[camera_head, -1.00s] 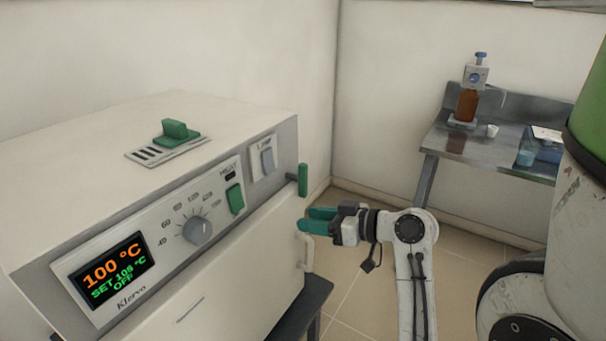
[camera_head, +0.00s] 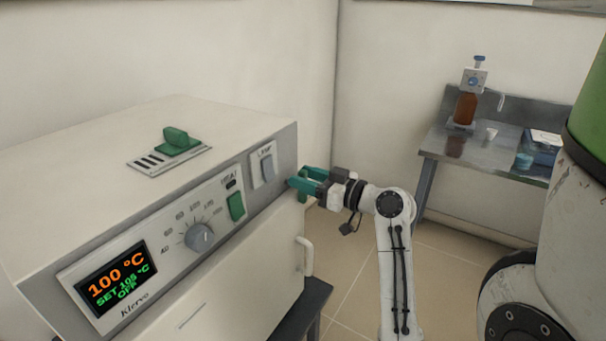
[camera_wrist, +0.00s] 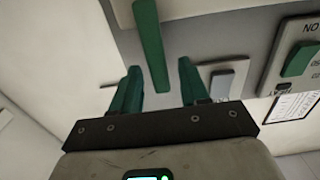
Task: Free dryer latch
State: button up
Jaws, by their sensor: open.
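The dryer (camera_head: 90,150) is a cream box with a grey front panel, its display reading 100 °C, SET 105 °C, OFF. Its front door (camera_head: 235,270) looks shut. The latch (camera_wrist: 150,42) is a green bar at the front's right edge; the wrist view shows its end between my two fingers, with gaps on both sides. My gripper (camera_head: 302,181) is open, with teal fingers at the latch, which they partly hide in the head view. The wrist view also shows my gripper (camera_wrist: 158,75). I cannot tell whether a finger touches the latch.
A pale door handle (camera_head: 305,255) sticks out below my gripper. A green vent slider (camera_head: 178,142) is on top. The lamp switch (camera_head: 264,166) and green heat switch (camera_head: 236,207) are close on the panel. A steel bench (camera_head: 450,155) with a brown bottle (camera_head: 465,108) stands back right.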

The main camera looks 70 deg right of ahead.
jog(key=shift+w+d, duration=0.1)
jog(key=shift+w, duration=0.45)
grip_shut()
